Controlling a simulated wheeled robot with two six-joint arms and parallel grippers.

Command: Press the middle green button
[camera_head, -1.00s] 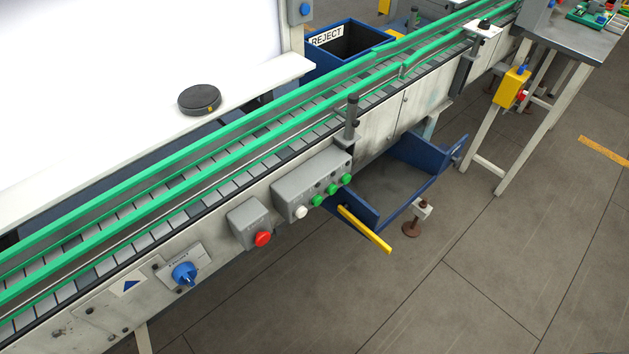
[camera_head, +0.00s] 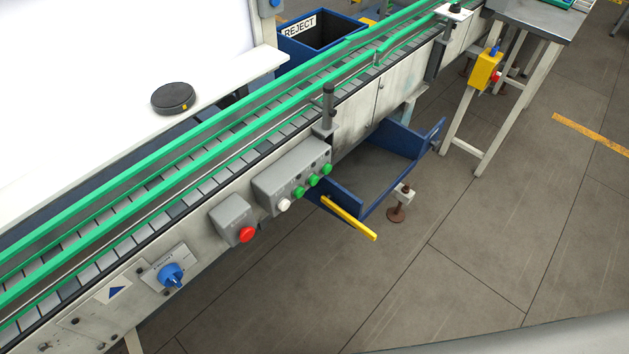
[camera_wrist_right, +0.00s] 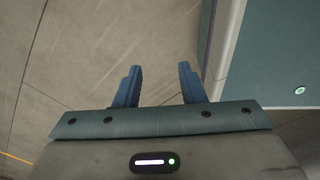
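A grey control box (camera_head: 267,192) is on the side of the conveyor in the head view. It carries a white button (camera_head: 284,205) and a slanting row of three green buttons. The middle green button (camera_head: 313,181) sits between the lower-left green button (camera_head: 299,192) and the upper-right green button (camera_head: 327,169). Nothing covers them. My right gripper (camera_wrist_right: 160,72) shows only in the right wrist view, with its two blue fingers apart and nothing between them. None of the control box's buttons can be made out in that view. My left gripper is in neither view.
Left of the control box are a red button (camera_head: 247,235) on its own box and a blue rotary switch (camera_head: 171,275). A yellow bar (camera_head: 348,217) and a blue bin (camera_head: 412,139) jut out below the conveyor. The floor (camera_head: 470,215) in front is clear.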

